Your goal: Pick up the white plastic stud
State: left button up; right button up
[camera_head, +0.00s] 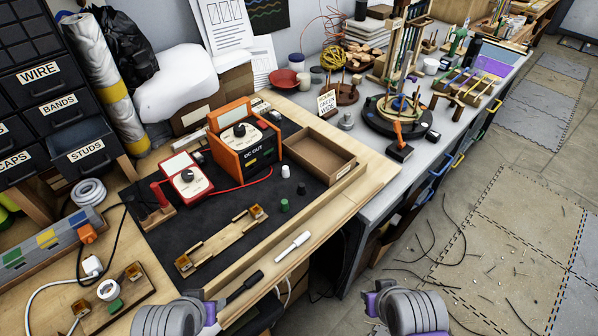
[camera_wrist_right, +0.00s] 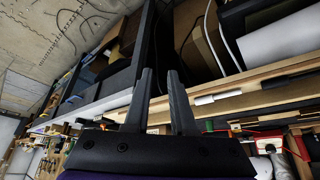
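The white plastic stud (camera_head: 285,171) stands upright on the black mat (camera_head: 225,222), in front of the orange meter box. A dark stud (camera_head: 301,188) and a green stud (camera_head: 284,205) stand close to it on the mat. In the right wrist view my right gripper (camera_wrist_right: 160,75) is open, with two dark fingers apart and nothing between them. It is off the bench's front edge, away from the stud.
An orange meter box (camera_head: 245,138), a red meter (camera_head: 186,175) and an open cardboard tray (camera_head: 313,158) surround the studs. A wooden coil stand (camera_head: 222,238) lies in front. White (camera_head: 292,246) and black-handled (camera_head: 245,286) tools lie on the front ledge. The mat around the studs is mostly clear.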

aim_at(285, 173)
jog(key=i+l, duration=0.15)
jog(key=l, duration=0.2)
jog(key=i+l+u, duration=0.1)
jog(key=l, duration=0.2)
jog(key=i+l, duration=0.2)
jog(key=l, duration=0.15)
jog(key=i+l, duration=0.15)
jog(key=l, duration=0.2)
jog(key=i+l+u, duration=0.1)
jog(key=l, duration=0.25)
jog(key=l+u, duration=0.1)
jog(key=u, duration=2.4)
